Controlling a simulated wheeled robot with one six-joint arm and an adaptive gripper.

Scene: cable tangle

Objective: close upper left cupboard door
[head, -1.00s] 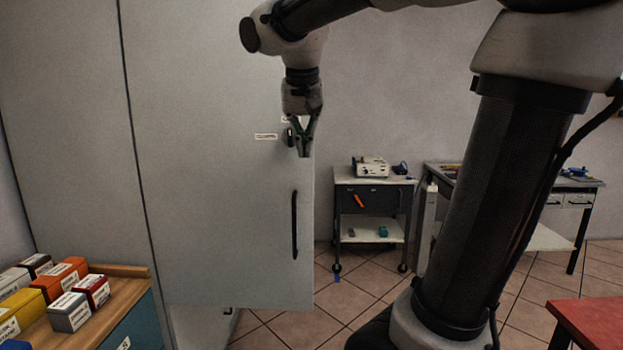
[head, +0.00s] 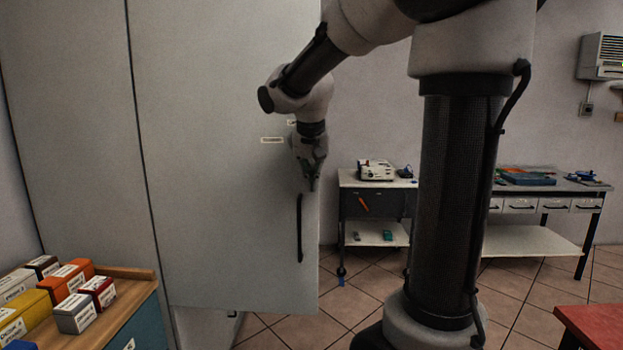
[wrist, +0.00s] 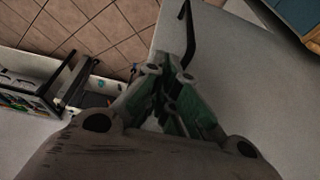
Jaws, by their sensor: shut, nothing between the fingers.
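The upper left cupboard door (head: 215,215) is a tall pale grey panel in the head view, with a dark vertical bar handle (head: 299,228) near its right edge. It stands out over the lower cupboard front, so it looks partly open. The door also fills the right of the wrist view (wrist: 245,85), with the handle (wrist: 187,30) at the top. My gripper (head: 311,187) is shut and empty, pointing down just above the handle, in front of the door near its right edge. I cannot tell whether it touches the door.
A wooden-topped cabinet (head: 128,300) with several labelled boxes stands at lower left. A cart (head: 345,200) with a device on it and a workbench (head: 535,185) stand behind on the right. A red table (head: 590,328) is at lower right. Tiled floor lies open between.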

